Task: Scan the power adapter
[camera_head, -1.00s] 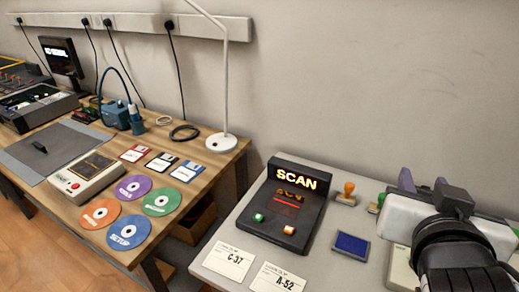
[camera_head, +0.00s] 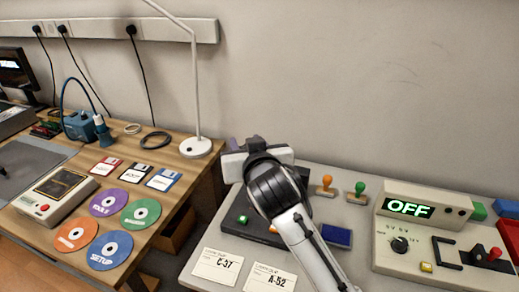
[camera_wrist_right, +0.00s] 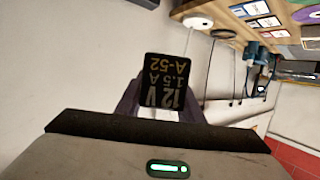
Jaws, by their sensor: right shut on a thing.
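The power adapter (camera_wrist_right: 168,85) is a small black block in the right wrist view, with a label reading "12 V 1.5 A A-52". It is held between the purple fingers of my right gripper (camera_head: 243,145), which is shut on it. In the head view the adapter is hidden behind the gripper and wrist. The gripper is above the back of the dark scanner (camera_head: 236,208). My arm covers the scanner's screen and much of its body; its green button (camera_head: 243,219) shows. My left gripper is not in view.
Cards C-37 (camera_head: 217,267) and A-52 (camera_head: 269,278) lie at the table's front. A blue ink pad (camera_head: 337,236) and two stamps are right of my arm. A power tester reading OFF (camera_head: 410,208) stands farther right. The left desk holds discs, floppies and a lamp (camera_head: 195,146).

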